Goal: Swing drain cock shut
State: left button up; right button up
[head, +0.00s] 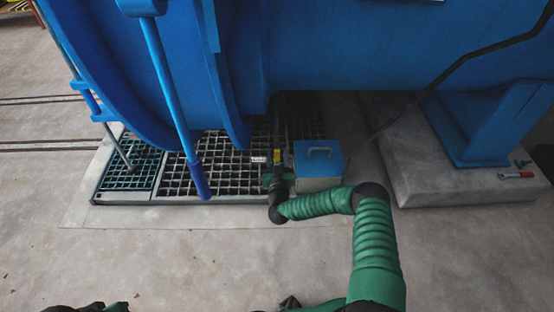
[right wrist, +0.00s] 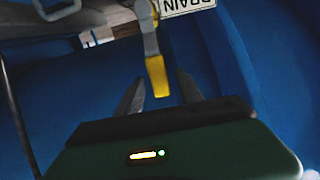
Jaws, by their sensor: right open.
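The drain cock's lever shows in the right wrist view as a grey metal arm with a yellow grip (right wrist: 157,78), pointing down the picture. In the head view the yellow piece (head: 277,156) is small, beside the blue-lidded box. My right gripper (right wrist: 160,92) is open, with one dark finger on each side of the yellow grip's lower end. I cannot tell whether either finger touches it. In the head view my right gripper (head: 276,176) is at the cock, mostly hidden by its own wrist. My left gripper is not in view.
A white DRAIN label (right wrist: 186,5) is at the wrist view's top. The blue autoclave (head: 350,45) hangs over the floor grating (head: 175,178). A blue-lidded box (head: 318,160) stands close right of my gripper. A blue bar (head: 172,95) slants down at left.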

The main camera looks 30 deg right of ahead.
jog(key=shift+w+d, duration=0.3)
jog(key=shift+w, duration=0.15)
grip_shut()
dwell(1.1)
